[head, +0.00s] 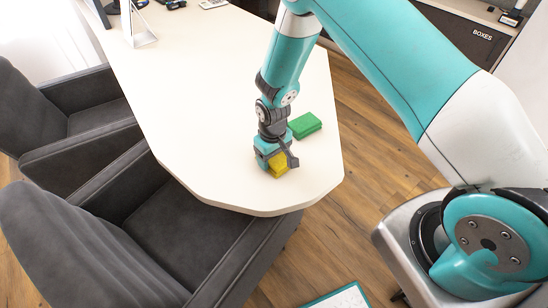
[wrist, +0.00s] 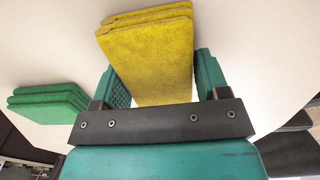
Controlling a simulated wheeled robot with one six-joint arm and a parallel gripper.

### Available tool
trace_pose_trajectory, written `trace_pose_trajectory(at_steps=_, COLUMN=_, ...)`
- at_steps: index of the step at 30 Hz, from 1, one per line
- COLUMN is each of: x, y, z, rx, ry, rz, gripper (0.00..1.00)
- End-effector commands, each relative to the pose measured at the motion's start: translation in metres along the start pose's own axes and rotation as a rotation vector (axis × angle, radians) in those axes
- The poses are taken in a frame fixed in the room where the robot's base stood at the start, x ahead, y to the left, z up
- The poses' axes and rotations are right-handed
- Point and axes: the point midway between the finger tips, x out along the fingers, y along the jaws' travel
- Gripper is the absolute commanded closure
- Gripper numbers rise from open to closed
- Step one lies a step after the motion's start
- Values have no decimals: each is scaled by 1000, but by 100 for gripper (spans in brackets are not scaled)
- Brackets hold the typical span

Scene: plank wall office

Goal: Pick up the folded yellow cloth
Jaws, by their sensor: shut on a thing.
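The folded yellow cloth (head: 278,168) is at my gripper (head: 279,160), near the rounded front end of the white table (head: 215,105). In the wrist view the yellow cloth (wrist: 150,55) shows as a thick layered block between the two teal fingers of my gripper (wrist: 162,78). My gripper is shut on it, one finger at each side. The cloth's lower end is hidden behind the dark gripper bar. I cannot tell whether the cloth touches the table or is slightly above it.
A folded green cloth (head: 305,125) lies on the table just behind and right of my gripper; the wrist view shows it at left (wrist: 48,103). Grey armchairs (head: 150,235) stand along the table's left and front. The table's middle is clear.

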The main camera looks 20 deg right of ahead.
Motion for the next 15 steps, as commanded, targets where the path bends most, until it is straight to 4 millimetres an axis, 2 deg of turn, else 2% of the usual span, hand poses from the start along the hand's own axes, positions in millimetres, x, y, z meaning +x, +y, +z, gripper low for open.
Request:
trace_pose_trajectory(at_steps=8, x=-11, y=0, z=-1, rx=0, ry=2, rz=0, gripper=58)
trace_pose_trajectory(at_steps=11, x=-26, y=0, z=-1, rx=0, ry=5, rz=0, gripper=58)
trace_pose_trajectory(at_steps=15, x=-63, y=0, z=-2, rx=0, ry=8, rz=1, gripper=58)
